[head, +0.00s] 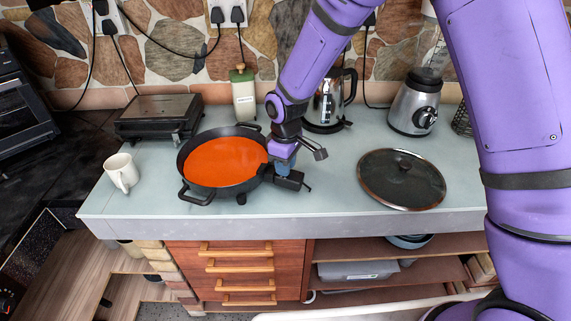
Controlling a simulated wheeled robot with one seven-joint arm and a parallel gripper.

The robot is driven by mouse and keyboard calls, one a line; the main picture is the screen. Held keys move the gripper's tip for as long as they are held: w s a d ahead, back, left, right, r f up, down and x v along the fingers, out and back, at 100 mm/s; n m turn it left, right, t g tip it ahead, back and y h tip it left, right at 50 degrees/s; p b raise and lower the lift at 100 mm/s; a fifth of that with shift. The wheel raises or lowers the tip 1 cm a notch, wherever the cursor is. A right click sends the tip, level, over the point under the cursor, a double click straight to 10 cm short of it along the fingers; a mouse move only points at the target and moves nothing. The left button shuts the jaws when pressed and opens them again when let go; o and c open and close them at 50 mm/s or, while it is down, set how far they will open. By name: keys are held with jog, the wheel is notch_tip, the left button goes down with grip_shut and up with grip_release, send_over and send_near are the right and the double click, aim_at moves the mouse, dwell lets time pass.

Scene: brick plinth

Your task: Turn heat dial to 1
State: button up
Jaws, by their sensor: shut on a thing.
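A black round pan (222,131) filled with orange-red liquid stands on the counter, left of centre in the head view. My gripper (286,173) points down just right of the pan, low over the counter. It is shut on the heat dial at the pan's right side. A dark control block (291,184) shows beneath the gripper. The dial itself is mostly hidden by the gripper, and its numbers and setting cannot be read.
A white mug (122,172) and a dark grill (160,118) stand left of the pan. A green-and-white bottle (243,95), a kettle (331,103) and a blender (415,105) stand behind. A glass lid (401,180) lies at right. The counter between block and lid is clear.

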jog(key=m, duration=0.5)
jog(key=shift+m, duration=0.3)
dwell(0.5)
jog(key=o, duration=0.9)
jog(key=shift+o, duration=0.2)
jog(key=shift+r, duration=0.1)
notch_tip(320, 180, up, 11)
jog(key=shift+w+d, duration=0.2)
jog(key=shift+w, duration=0.05)
